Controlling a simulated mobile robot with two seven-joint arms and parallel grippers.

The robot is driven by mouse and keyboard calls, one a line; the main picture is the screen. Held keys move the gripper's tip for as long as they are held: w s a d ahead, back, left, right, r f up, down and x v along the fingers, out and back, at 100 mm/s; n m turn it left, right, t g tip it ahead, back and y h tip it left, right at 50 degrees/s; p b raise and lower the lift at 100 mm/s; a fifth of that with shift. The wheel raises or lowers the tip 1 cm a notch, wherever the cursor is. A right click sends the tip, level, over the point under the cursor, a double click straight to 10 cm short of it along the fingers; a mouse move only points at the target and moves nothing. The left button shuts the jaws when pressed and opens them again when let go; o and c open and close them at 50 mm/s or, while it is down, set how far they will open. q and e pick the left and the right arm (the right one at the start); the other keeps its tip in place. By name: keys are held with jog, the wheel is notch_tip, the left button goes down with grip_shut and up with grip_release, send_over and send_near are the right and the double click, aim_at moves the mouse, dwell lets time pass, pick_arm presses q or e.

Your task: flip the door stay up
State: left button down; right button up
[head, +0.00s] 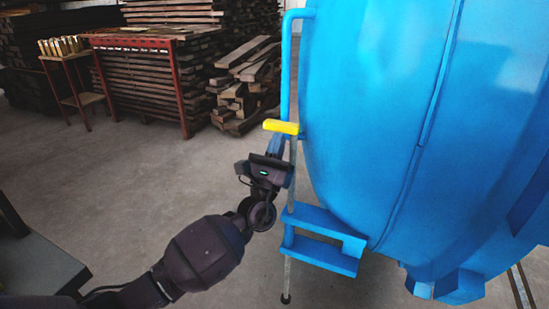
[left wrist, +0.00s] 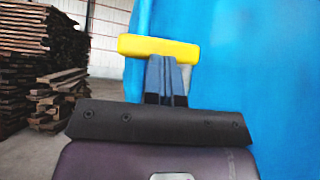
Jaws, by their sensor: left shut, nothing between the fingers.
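The door stay is a thin grey upright rod (head: 287,273) beside the blue door, with a yellow grip (head: 281,126) at its top and a dark foot near the floor. It passes by two blue brackets (head: 322,222). My left gripper (head: 277,142) is shut and empty, with its fingertips just below the yellow grip. In the left wrist view the shut fingers (left wrist: 166,62) reach up to the underside of the yellow grip (left wrist: 158,50). Whether they touch it I cannot tell. My right gripper is not in view.
The large blue autoclave door (head: 390,110) fills the right side, with a blue pipe handle (head: 287,65) at its left edge. Stacked timber (head: 150,85) and a small stand (head: 75,85) are at the back left. A dark tabletop edge (head: 35,265) is at lower left. The floor between is clear.

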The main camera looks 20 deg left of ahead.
pick_arm(q)
jog(key=shift+r, duration=0.55)
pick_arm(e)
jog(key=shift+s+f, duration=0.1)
pick_arm(q)
jog(key=shift+f, duration=0.1)
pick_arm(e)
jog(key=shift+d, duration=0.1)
pick_arm(q)
jog(key=w+f+b+v, duration=0.2)
jog(key=b+v, duration=0.1)
jog(key=v, duration=1)
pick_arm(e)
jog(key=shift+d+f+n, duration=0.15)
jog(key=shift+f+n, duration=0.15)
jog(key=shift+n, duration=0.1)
